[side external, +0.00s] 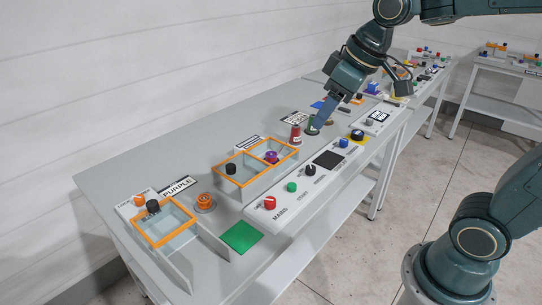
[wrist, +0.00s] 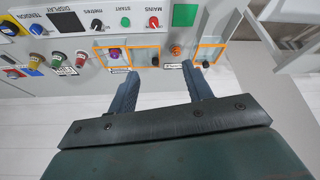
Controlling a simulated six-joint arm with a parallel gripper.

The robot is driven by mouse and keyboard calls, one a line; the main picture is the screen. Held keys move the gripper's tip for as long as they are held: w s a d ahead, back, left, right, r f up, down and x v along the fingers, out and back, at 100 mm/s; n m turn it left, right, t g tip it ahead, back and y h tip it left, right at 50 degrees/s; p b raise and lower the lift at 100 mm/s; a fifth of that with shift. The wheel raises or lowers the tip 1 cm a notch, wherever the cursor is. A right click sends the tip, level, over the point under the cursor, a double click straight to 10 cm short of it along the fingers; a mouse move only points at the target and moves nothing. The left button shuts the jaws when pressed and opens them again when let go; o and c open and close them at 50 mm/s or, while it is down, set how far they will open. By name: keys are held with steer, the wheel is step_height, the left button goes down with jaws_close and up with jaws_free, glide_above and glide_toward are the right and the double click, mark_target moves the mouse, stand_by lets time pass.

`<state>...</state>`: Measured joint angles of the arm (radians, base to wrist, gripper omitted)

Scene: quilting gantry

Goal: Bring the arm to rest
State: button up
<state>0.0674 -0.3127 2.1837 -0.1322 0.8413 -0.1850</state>
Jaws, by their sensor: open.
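My gripper (side external: 323,114) hangs from my arm over the grey work table (side external: 130,178), on the far side of the control panel in the side view. It appears close to a red spool (side external: 295,134) and a dark green spool (side external: 312,126); I cannot tell the exact gap. In the wrist view my gripper (wrist: 160,70) has its two blue-grey fingers spread wide, with nothing held between them. Beyond the fingers the wrist view shows the table with its panel and orange-rimmed bins upside down.
Orange-rimmed clear bins (side external: 215,181) stand mid-table, and another bin (side external: 143,238) stands at the near left. A control panel (side external: 266,218) with knobs runs along the front edge. A green square (side external: 240,237) lies near the front. Bare table lies behind the bins, toward the wall.

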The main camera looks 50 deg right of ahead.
steer(key=s+f+m, duration=0.2)
steer(key=s, duration=1)
steer(key=shift+s+d+f+m+t+h, duration=0.25)
steer(key=shift+s+f+m+t+h, duration=0.05)
steer(key=shift+s+f, duration=0.05)
